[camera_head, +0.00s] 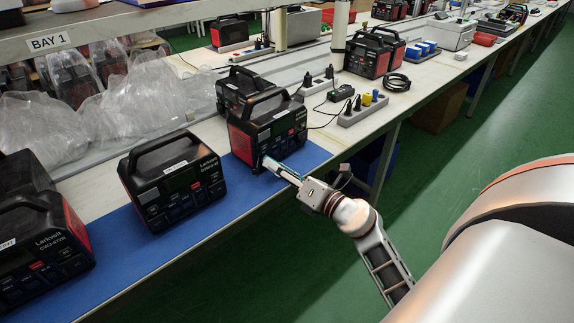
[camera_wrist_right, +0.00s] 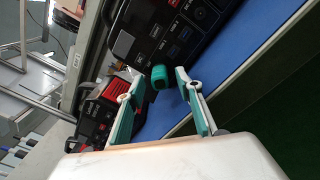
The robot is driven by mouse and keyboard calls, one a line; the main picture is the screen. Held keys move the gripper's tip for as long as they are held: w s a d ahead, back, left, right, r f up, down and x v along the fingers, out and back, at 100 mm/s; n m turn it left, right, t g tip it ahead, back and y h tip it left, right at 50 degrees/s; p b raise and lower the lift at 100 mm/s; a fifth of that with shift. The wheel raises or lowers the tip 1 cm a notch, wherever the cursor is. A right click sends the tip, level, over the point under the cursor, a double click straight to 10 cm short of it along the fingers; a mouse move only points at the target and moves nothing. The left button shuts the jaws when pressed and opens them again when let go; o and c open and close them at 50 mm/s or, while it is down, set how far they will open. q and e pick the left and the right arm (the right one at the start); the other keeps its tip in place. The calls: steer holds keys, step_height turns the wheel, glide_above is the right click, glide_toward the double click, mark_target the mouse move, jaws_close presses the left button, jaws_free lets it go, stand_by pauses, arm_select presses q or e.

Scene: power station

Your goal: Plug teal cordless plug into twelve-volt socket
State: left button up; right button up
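The teal plug (camera_wrist_right: 159,77) shows in the right wrist view between my right gripper's fingertips, with a gap on each side. It lies against or just in front of the front panel of a black and red power station (camera_wrist_right: 165,35); I cannot tell whether it is seated in a socket. My right gripper (camera_wrist_right: 160,80) is open. In the head view my right gripper (camera_head: 268,166) is at the lower front of the power station (camera_head: 268,125) on the blue mat, and the plug is hidden there. I cannot make out the twelve-volt socket. My left gripper is not in view.
The blue mat (camera_head: 120,255) runs along the bench's front edge. Another power station (camera_head: 173,180) stands to the left, and more stand at the far left. Power strips (camera_head: 362,110) with black, yellow and blue plugs lie behind to the right.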

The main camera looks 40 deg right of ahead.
steer(key=s+d, duration=0.1)
steer(key=s, duration=1)
steer(key=shift+s+d, duration=0.35)
steer(key=shift+s, duration=0.05)
arm_select(q)
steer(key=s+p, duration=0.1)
steer(key=p, duration=0.3)
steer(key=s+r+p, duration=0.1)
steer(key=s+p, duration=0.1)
steer(key=p, duration=0.3)
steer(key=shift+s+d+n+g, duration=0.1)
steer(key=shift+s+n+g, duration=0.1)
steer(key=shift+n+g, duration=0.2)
arm_select(e)
steer(key=s+a+f+m+g, duration=0.3)
steer(key=s+a+f+m, duration=0.4)
steer(key=m, duration=0.5)
steer(key=s+a+f+m+g, duration=0.4)
steer(key=s+a+f+m, duration=0.4)
steer(key=a+f+m, duration=0.3)
steer(key=shift+a+f+m, duration=0.35)
steer(key=shift+m, duration=0.35)
steer(key=shift+w+d, duration=0.1)
